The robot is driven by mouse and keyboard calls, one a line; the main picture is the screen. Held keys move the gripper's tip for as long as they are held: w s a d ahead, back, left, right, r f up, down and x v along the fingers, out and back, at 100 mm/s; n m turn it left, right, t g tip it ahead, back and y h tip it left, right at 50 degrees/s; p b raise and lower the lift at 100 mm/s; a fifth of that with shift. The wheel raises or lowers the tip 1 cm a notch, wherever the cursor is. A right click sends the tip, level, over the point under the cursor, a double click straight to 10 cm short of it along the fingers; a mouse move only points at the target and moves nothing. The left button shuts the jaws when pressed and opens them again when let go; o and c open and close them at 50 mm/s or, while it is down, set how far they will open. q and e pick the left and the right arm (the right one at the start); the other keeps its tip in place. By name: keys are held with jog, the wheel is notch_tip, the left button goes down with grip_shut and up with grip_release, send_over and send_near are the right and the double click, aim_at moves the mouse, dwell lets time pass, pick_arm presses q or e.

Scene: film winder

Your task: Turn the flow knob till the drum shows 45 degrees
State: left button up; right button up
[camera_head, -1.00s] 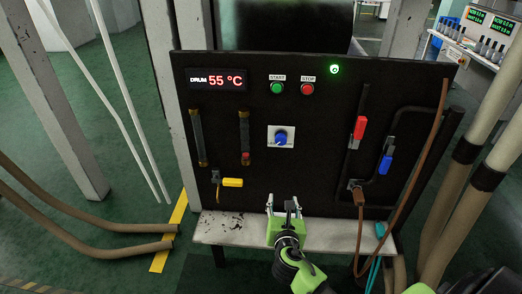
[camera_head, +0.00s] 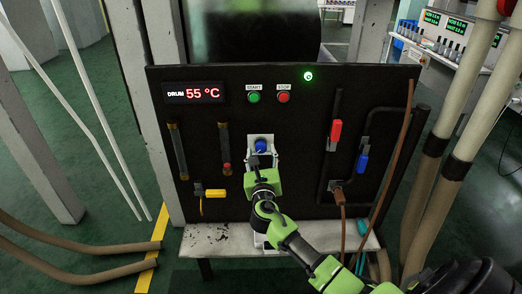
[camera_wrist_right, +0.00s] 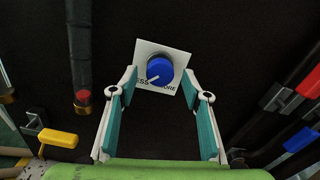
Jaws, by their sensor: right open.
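The blue flow knob (camera_head: 261,146) sits on a white plate (camera_wrist_right: 176,51) on the black panel. In the right wrist view the knob (camera_wrist_right: 160,70) has a white pointer line aimed to the lower left, and the plate's lettering is partly visible. The drum display (camera_head: 194,93) reads 55 °C in red. My right gripper (camera_head: 262,158) is in front of the knob, just below it in the head view. In the right wrist view its fingers (camera_wrist_right: 167,88) are spread, one on each side of the knob, with nothing between them gripped. My left gripper is not in view.
Start (camera_head: 254,97) and stop (camera_head: 283,97) buttons are above the knob. A yellow-handled valve (camera_head: 215,194) is lower left; red (camera_head: 336,130) and blue (camera_head: 362,163) levers are at right. A white ledge (camera_head: 205,240) runs below the panel (camera_head: 300,195).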

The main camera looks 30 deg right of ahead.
jog(key=shift+x, duration=0.9)
jog(key=shift+c, duration=0.4)
jog(key=c, duration=1)
jog(key=shift+c, duration=0.2)
